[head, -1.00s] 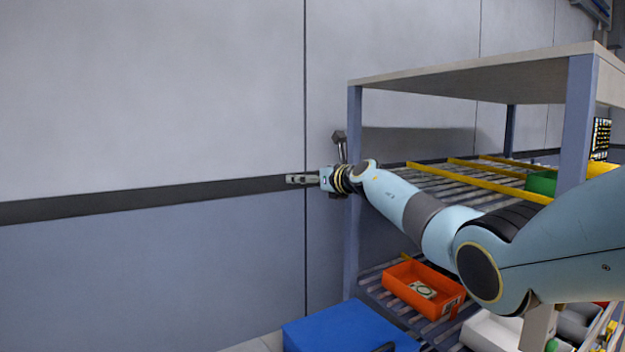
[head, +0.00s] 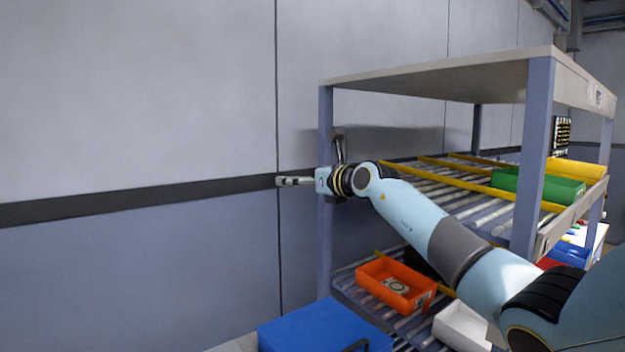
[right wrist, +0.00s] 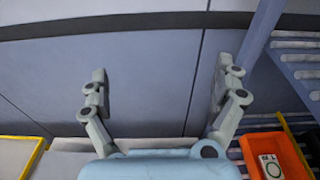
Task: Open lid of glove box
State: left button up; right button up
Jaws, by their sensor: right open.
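My right gripper (head: 281,181) is stretched out in front of the grey wall, by the left post of the rack. In the right wrist view its two fingers (right wrist: 160,72) are wide apart with nothing between them. I see no box that I can surely name as the glove box. A blue box (head: 318,326) with a flat top and a dark handle stands at the bottom of the head view, below my right gripper and apart from it. My left gripper is not in view.
A rack (head: 325,225) with roller shelves stands at the right. It holds an orange bin (head: 385,276), a white bin (head: 462,327) and a green bin (head: 535,190). The wall (head: 120,100) fills the left; the room before it looks clear.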

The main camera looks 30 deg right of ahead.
jog(key=shift+s+d+r, duration=0.1)
jog(key=shift+s+r, duration=0.1)
jog(key=shift+s, duration=1.4)
